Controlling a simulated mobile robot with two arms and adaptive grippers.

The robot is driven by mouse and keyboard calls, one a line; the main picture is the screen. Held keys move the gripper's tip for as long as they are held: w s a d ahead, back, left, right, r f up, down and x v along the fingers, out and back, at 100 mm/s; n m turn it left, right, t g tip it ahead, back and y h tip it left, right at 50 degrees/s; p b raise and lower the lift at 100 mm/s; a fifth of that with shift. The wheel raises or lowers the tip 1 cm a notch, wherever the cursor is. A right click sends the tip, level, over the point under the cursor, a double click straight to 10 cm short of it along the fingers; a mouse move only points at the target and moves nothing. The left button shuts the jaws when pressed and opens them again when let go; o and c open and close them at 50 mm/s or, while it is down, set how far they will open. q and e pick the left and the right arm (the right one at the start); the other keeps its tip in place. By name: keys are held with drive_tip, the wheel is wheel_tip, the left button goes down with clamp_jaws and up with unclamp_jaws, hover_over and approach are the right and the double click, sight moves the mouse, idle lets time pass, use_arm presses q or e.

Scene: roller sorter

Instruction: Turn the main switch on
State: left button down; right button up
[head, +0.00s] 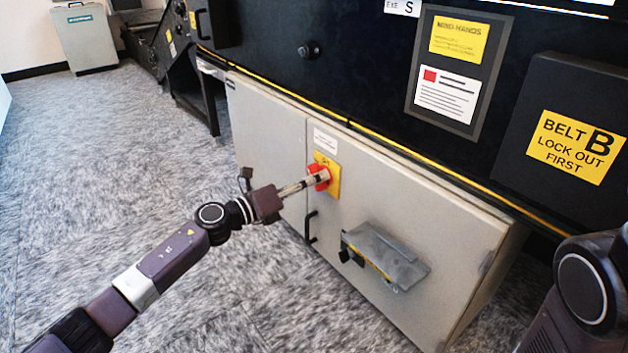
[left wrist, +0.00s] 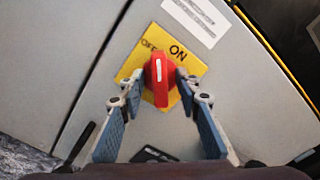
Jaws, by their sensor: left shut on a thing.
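The main switch is a red rotary handle (head: 319,170) on a yellow plate (head: 333,180), on the grey cabinet's front. In the left wrist view the red handle (left wrist: 160,90) sits between my fingertips, and the plate (left wrist: 192,62) reads OFF and ON. The handle's white mark points up in that view, between the two words and nearer OFF. My left gripper (head: 312,181) is shut on the handle, with one finger on each side; it also shows in the left wrist view (left wrist: 159,80). My right arm shows at the lower right in the head view; its gripper is out of view.
The grey cabinet (head: 440,220) has a black door handle (head: 310,227) below the switch and a grey metal bracket (head: 385,255) sticking out to the right. A black machine with a BELT B sign (head: 577,145) stands above.

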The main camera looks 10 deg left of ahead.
use_arm(q)
drive_tip(key=m+b, duration=0.2)
drive_tip(key=m, duration=0.1)
drive_tip(key=shift+w+r, duration=0.2)
drive_tip(key=shift+w, duration=0.1)
drive_tip(key=m+b, duration=0.3)
drive_tip(key=m, duration=0.2)
drive_tip(key=shift+a+t, duration=0.1)
drive_tip(key=shift+t, duration=0.2)
drive_tip(key=shift+r+m+b, duration=0.1)
drive_tip(key=shift+m+b, duration=0.25)
drive_tip(key=shift+m, duration=0.35)
drive_tip(key=c, duration=1.9)
unclamp_jaws()
drive_tip(key=shift+w, duration=0.1)
drive_tip(key=shift+w+d+f, duration=0.2)
drive_tip(key=shift+d, duration=0.3)
drive_tip(key=shift+a, duration=0.2)
